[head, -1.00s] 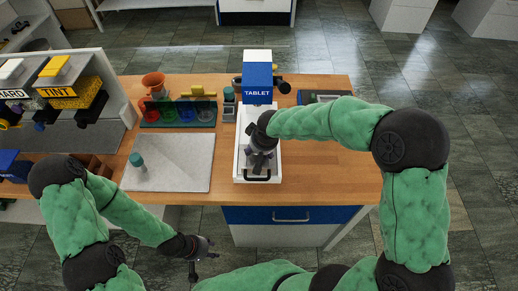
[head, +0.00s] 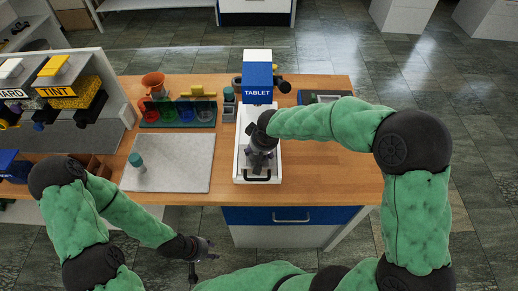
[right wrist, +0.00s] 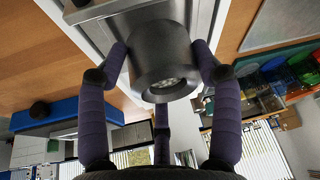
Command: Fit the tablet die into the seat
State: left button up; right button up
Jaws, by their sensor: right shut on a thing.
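The tablet die, a dark grey metal cylinder with a round bore (right wrist: 165,50), is between the fingers of my right gripper (right wrist: 162,68), which is shut on it. In the head view my right gripper (head: 259,158) is over the front part of the tablet press's white base (head: 242,150) and hides most of the die. The blue-and-white press head (head: 257,80), marked TABLET, stands behind it. The seat cannot be made out. My left gripper (head: 204,250) is in front of the bench with its fingers spread, empty.
A grey mat (head: 185,170) with a small teal-capped vial (head: 137,161) lies left of the press. Behind it are a green rack of coloured cups (head: 180,113) and an orange cup (head: 153,82). The TINT station (head: 70,85) is at the far left.

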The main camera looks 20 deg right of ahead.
jog(key=shift+f+b, duration=0.85)
jog(key=shift+b, duration=0.1)
jog(key=o, duration=1.6)
jog(key=shift+o, duration=0.2)
jog(key=shift+s+f, duration=0.1)
jog(key=v, duration=1.2)
